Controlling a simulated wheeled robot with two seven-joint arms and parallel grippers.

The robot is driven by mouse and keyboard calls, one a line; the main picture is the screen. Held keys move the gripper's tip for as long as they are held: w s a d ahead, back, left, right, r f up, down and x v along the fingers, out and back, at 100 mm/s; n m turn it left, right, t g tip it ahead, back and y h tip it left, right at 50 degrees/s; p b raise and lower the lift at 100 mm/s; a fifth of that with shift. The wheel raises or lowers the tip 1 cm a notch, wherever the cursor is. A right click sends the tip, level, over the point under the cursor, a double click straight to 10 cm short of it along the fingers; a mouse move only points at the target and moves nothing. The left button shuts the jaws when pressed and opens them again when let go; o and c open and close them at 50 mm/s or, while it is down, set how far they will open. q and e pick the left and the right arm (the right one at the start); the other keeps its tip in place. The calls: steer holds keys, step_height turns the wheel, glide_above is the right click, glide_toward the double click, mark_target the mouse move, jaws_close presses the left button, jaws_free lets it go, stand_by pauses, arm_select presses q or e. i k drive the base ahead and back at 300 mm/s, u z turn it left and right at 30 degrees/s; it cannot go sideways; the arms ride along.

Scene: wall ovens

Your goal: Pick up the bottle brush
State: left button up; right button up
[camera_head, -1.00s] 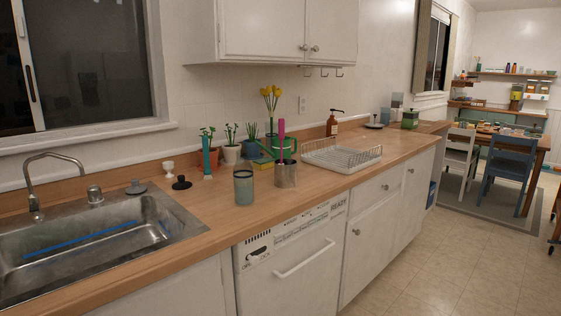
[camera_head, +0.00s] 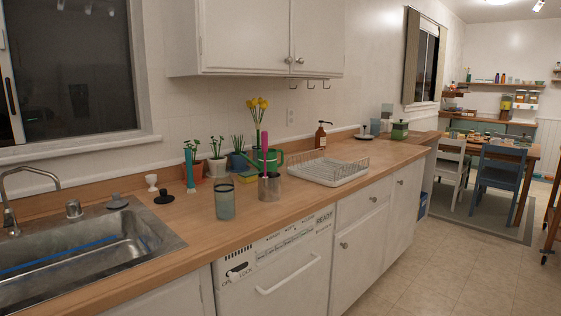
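A pink upright handle (camera_head: 265,155) stands in a metal cup (camera_head: 269,188) on the wooden counter. A teal upright stick (camera_head: 189,170) stands farther left, in front of a potted plant. I cannot tell for sure which of these is the bottle brush, as no bristles can be made out. The lower part of the pink handle is hidden inside the cup. A greenish glass jar (camera_head: 225,203) stands just left of the cup. Neither of my grippers is in view.
A sink (camera_head: 85,255) is at the left. The counter front is mostly clear; floor (camera_head: 440,270) is open at right.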

mark_target(264, 134)
steer(key=z, duration=0.9)
steer(key=i, duration=2.8)
steer(key=u, duration=2.5)
